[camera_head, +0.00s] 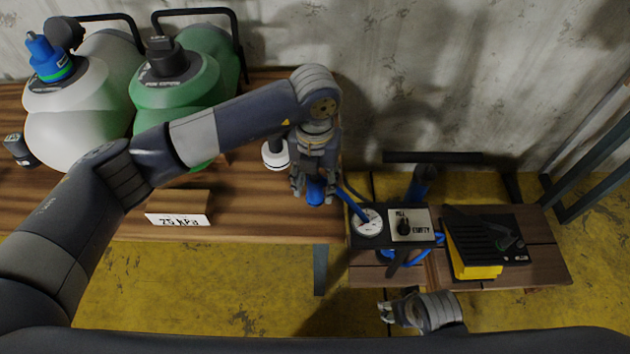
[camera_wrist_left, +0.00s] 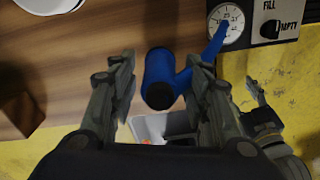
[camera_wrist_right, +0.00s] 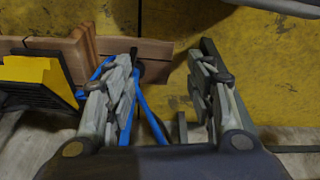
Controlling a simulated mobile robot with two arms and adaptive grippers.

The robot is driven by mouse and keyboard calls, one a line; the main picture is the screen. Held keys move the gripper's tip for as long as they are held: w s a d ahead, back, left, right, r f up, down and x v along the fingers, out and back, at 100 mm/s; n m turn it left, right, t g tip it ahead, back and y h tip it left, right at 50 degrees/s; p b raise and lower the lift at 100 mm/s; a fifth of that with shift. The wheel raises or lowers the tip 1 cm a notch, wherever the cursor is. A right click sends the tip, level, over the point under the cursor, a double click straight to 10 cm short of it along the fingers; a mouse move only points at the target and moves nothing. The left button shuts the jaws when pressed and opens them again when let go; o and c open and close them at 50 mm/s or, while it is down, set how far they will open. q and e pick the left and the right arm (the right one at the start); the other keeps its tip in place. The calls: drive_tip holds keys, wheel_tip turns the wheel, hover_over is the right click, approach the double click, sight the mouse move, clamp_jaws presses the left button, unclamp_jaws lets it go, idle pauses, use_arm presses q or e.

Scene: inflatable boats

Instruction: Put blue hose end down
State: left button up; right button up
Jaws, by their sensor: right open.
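The blue hose end (camera_head: 316,191) is at the right end of the wooden table, with its blue hose running to the gauge box (camera_head: 368,240). My left gripper (camera_head: 313,188) points down over it. In the left wrist view the hose end (camera_wrist_left: 159,72) lies between the two fingers, with gaps beside it, so the fingers look open around it. I cannot tell whether it touches the tabletop. My right gripper (camera_head: 386,311) is low in front of the small wooden bench; in the right wrist view its fingers are spread and empty (camera_wrist_right: 167,65).
A white boat (camera_head: 70,115) and a green boat (camera_head: 182,85) stand at the back left. A "25 kPa" sign (camera_head: 178,219) is on the table. A black-and-yellow foot pump (camera_head: 475,262) sits on the bench (camera_head: 546,262). A white round piece (camera_head: 275,155) is near my left gripper.

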use_arm(q)
drive_tip(key=shift+r, duration=0.1)
use_arm(e)
drive_tip(key=shift+w+r, duration=0.15)
drive_tip(key=shift+w, duration=0.15)
use_arm(q)
drive_tip(key=shift+r, duration=0.1)
wheel_tip(320, 180, up, 12)
drive_tip(key=shift+f+p, duration=0.1)
drive_tip(key=shift+p, duration=0.65)
use_arm(e)
drive_tip(key=f, duration=0.2)
drive_tip(key=s+f, duration=0.1)
drive_tip(key=f, duration=0.2)
drive_tip(key=shift+f, duration=0.1)
